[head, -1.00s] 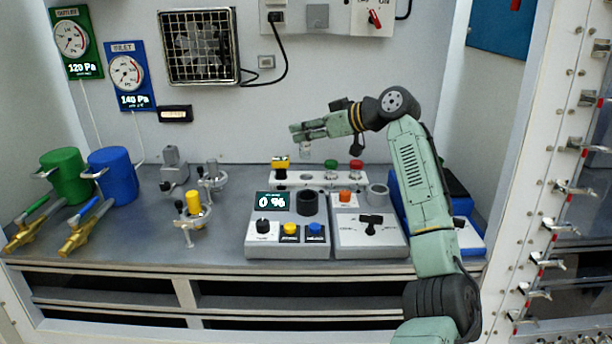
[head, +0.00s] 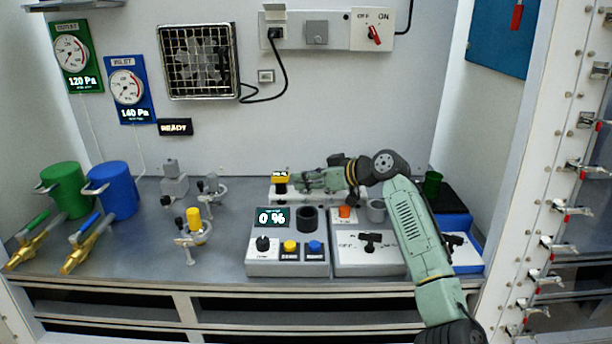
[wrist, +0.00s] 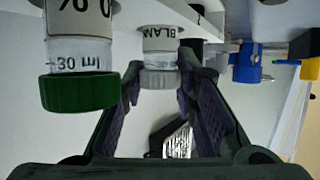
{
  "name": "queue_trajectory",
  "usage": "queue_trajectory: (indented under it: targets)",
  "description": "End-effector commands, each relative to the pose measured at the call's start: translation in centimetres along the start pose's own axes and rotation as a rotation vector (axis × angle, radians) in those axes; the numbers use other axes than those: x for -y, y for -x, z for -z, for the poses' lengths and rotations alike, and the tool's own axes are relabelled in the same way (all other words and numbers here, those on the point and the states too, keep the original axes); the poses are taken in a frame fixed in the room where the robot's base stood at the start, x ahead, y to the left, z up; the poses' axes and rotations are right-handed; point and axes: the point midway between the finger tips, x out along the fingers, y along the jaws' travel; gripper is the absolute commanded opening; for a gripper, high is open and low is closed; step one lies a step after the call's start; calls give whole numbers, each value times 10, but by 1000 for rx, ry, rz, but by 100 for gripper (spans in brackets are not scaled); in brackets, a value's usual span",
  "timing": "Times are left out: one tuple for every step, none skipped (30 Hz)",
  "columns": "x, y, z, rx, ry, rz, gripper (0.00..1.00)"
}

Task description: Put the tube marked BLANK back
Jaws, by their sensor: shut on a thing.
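The tube marked BLANK (wrist: 160,42) shows in the wrist view, with a white label and a pale cap. My gripper (wrist: 160,68) is shut on it near the cap. In the head view my gripper (head: 302,182) is low over the white rack (head: 283,197), just right of a yellow-capped tube (head: 281,178). The held tube is hidden there by my gripper and arm. I cannot tell whether its lower end is inside a rack hole. A green-capped tube (wrist: 80,75) marked 30 ml stands close to the left finger in the wrist view.
In front of the rack are a box with a 0 % display (head: 273,217) and a grey box with a black knob (head: 370,240). A blue tray (head: 455,226) stands right. Valves and clamps are left. A dark lit sign (wrist: 175,138) shows in the wrist view.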

Motion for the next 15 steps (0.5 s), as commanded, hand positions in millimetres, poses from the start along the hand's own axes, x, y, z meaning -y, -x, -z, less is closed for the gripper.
queue_trajectory:
  targets:
    - [0, 0, 0, 0, 1, 0, 1]
    - [0, 0, 0, 0, 1, 0, 1]
    - [0, 0, 0, 0, 0, 0, 1]
    - [0, 0, 0, 0, 0, 0, 1]
    - [0, -1, -1, 0, 0, 0, 1]
    - [0, -1, -2, -1, 0, 1, 1]
    - [0, -2, -3, -1, 0, 1, 1]
    - [0, -2, -4, -1, 0, 1, 1]
    - [0, -2, -3, 0, 0, 1, 29]
    - [0, -2, -3, 0, 0, 1, 31]
    - [0, -2, -3, 0, 0, 1, 33]
    - [0, -2, -3, 0, 0, 1, 36]
    - [0, -2, -3, 0, 0, 1, 38]
    - [0, -1, -3, 0, 0, 1, 40]
    - [0, -1, -3, 0, 0, 1, 43]
